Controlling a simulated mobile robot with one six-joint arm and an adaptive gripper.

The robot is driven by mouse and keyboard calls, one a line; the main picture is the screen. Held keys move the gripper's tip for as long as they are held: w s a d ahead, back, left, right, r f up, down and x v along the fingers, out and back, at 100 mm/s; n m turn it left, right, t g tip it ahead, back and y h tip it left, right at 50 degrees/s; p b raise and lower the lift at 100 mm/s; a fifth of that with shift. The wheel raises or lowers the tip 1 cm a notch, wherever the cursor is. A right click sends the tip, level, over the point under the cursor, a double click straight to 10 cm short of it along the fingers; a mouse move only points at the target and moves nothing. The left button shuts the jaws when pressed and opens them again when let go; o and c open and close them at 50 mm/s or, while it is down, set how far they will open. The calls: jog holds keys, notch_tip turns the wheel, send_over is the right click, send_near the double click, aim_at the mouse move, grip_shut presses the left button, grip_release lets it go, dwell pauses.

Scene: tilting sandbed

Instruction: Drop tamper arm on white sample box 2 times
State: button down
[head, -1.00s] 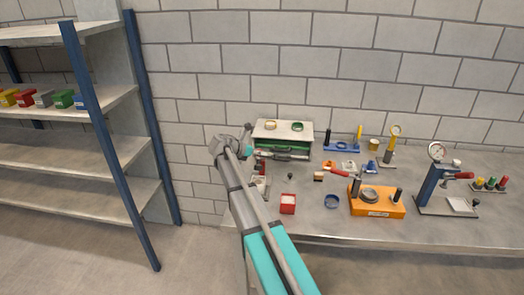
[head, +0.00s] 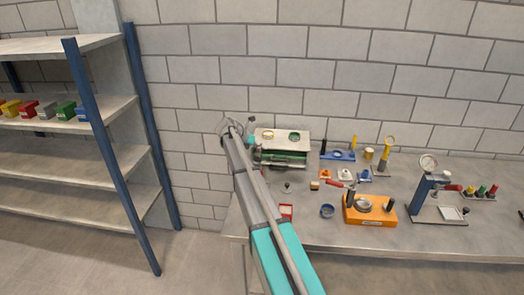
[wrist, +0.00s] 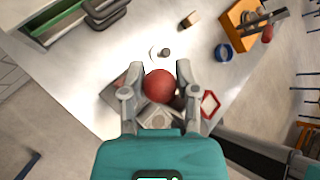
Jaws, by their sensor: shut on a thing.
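My gripper (wrist: 159,76) is shut on a round red knob (wrist: 160,88) in the wrist view, one finger on each side. The knob appears to be the end of the tamper arm; the rest of the arm is hidden behind the knob and fingers. Below it, a grey base plate (wrist: 119,91) shows at the left. A pale box-like shape (wrist: 158,118), likely the white sample box, is partly covered by the knob and my gripper. In the head view my own arm hides the tamper and the box.
A red-rimmed box (head: 286,211) stands close to my arm. A blue ring (head: 327,211) and an orange block (head: 369,211) lie to the right. Blue-post shelves (head: 80,160) stand at the left.

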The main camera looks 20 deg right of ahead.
jog(key=shift+w+d+f, duration=0.1)
jog(key=shift+w+d, duration=0.3)
jog(key=shift+w, duration=0.35)
jog(key=c, duration=0.7)
grip_release()
jog(key=o, duration=0.3)
jog(key=shift+w+f, duration=0.2)
jog(key=shift+o, duration=0.2)
jog(key=shift+s+r, duration=0.1)
jog(key=shift+s, duration=0.05)
